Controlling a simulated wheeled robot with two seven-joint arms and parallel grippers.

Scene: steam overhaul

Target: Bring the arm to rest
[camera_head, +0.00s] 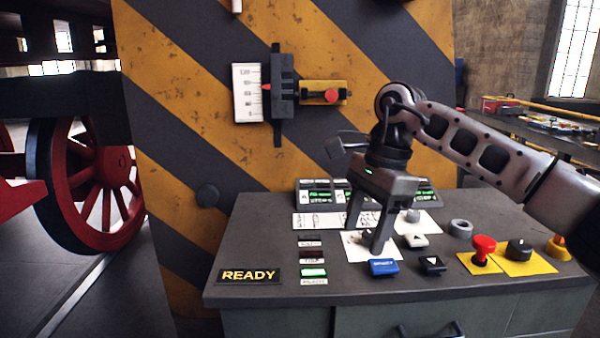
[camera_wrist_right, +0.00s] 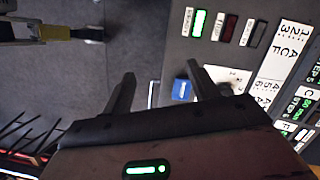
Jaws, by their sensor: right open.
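My right arm (camera_head: 480,145) comes in from the right over the control desk (camera_head: 250,240). My right gripper (camera_head: 366,236) points down with its fingers apart, just above the desk top by a white plate and a blue button (camera_head: 384,267). In the right wrist view the gripper (camera_wrist_right: 160,92) is open, with nothing seen between its fingers, and the blue button (camera_wrist_right: 182,89) shows near one fingertip. Whether a fingertip touches the desk I cannot tell. My left gripper is not in view.
Near the gripper are a red knob (camera_head: 484,246), a black knob (camera_head: 519,249), an orange knob (camera_head: 558,246) and a grey ring (camera_head: 460,228). A READY sign (camera_head: 249,275) is at the desk's left. A striped panel (camera_head: 190,130) with a gauge (camera_head: 247,92) stands behind. A red wheel (camera_head: 85,185) is at left.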

